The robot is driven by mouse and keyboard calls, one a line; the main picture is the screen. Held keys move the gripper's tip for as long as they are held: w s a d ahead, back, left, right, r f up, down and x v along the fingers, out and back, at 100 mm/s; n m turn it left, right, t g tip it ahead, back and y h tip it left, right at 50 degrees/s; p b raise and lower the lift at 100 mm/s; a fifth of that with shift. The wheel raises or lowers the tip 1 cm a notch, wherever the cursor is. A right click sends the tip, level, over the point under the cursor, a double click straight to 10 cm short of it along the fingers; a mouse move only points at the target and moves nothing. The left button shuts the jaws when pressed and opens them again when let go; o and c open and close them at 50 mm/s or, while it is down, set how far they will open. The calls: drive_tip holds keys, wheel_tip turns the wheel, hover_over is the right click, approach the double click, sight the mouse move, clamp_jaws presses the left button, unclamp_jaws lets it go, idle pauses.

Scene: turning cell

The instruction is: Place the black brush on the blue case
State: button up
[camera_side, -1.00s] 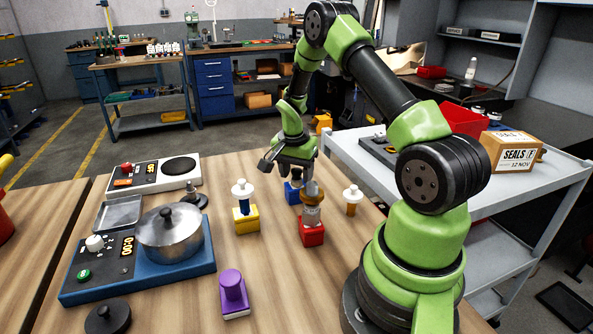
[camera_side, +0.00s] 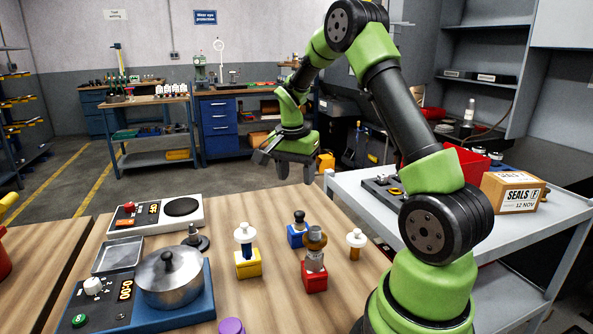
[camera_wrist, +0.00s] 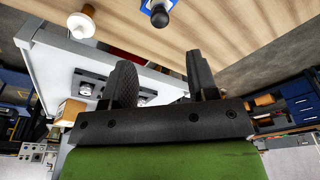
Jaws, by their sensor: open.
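The blue case (camera_side: 297,237) stands on the wooden table, behind the red case. The black brush (camera_side: 299,217) stands upright on the blue case, with its black knob on top. In the wrist view the black knob of the brush (camera_wrist: 159,18) and part of the blue case (camera_wrist: 147,5) show at the top edge. My gripper (camera_side: 285,171) is open and empty, up in the air above the blue case and clear of the brush. In the wrist view the two fingers of my gripper (camera_wrist: 162,78) are spread with nothing between them.
A yellow case (camera_side: 248,265) with a white-topped brush stands to the left. A red case (camera_side: 314,277) with a brown-topped brush stands in front. A white-topped brush (camera_side: 355,240) stands to the right. A pot (camera_side: 170,278) sits on a blue hotplate further left.

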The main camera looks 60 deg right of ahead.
drive_tip(key=s+a+r+n+t, duration=0.25)
drive_tip(key=a+r+n, duration=0.25)
drive_tip(key=a+r, duration=0.65)
drive_tip(key=s+a+r+n+t+y, duration=0.2)
drive_tip(key=s+a+n+t+y, duration=0.1)
drive_tip(key=s+a+n, duration=0.6)
drive_tip(key=s+a+t, duration=0.1)
drive_tip(key=s+a, duration=0.1)
drive_tip(key=a, duration=0.1)
drive_tip(key=shift+a+t+y, duration=0.3)
drive_tip(key=shift+t+y, duration=0.05)
drive_tip(key=shift+y, duration=0.05)
